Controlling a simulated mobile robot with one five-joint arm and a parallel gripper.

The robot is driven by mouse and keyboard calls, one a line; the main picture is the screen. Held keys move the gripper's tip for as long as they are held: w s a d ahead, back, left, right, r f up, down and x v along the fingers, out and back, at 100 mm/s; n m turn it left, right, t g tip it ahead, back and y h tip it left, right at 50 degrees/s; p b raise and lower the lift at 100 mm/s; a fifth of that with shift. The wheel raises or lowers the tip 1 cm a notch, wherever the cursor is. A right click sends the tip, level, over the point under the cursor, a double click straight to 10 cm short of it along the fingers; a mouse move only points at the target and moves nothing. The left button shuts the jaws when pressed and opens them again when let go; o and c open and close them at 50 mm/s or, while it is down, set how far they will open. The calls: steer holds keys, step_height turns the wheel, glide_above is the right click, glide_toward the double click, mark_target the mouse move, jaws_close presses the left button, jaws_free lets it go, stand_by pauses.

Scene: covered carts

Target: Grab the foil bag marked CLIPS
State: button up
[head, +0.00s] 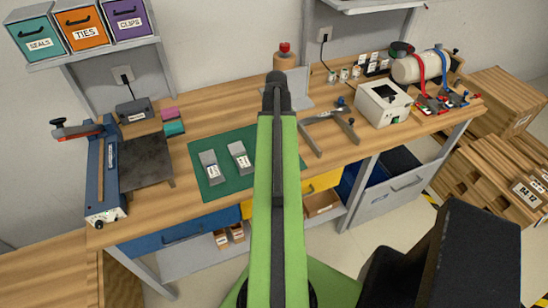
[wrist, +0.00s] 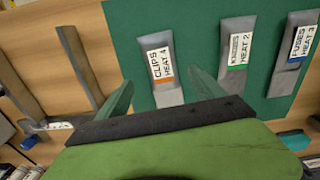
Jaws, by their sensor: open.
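The foil bag marked CLIPS (wrist: 160,44) is a grey pouch with a white label reading "CLIPS HEAT 4" and an orange strip. It lies on the green mat (wrist: 125,22). My gripper (wrist: 162,78) is open, with its two green fingers apart on either side of the bag's near end in the picture. I see no contact; the height gap is hard to judge. In the head view my arm covers this bag. Two similar bags lie beside it: a middle one marked HEAT 2 (wrist: 235,28) and one marked FUSES (wrist: 294,48).
In the head view a blue-framed press (head: 97,180) stands left and a white box (head: 383,103) right. A grey forked tool (head: 310,140) lies right of the mat. Labelled bins (head: 82,33) sit on a shelf above.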

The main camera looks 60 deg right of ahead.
steer(key=f+b, duration=0.5)
steer(key=shift+w+a+f, duration=0.15)
steer(key=shift+a+f, duration=0.05)
steer(key=shift+r, duration=0.15)
steer(key=shift+c, duration=0.5)
steer(key=c, duration=1.4)
steer(key=shift+r, duration=0.15)
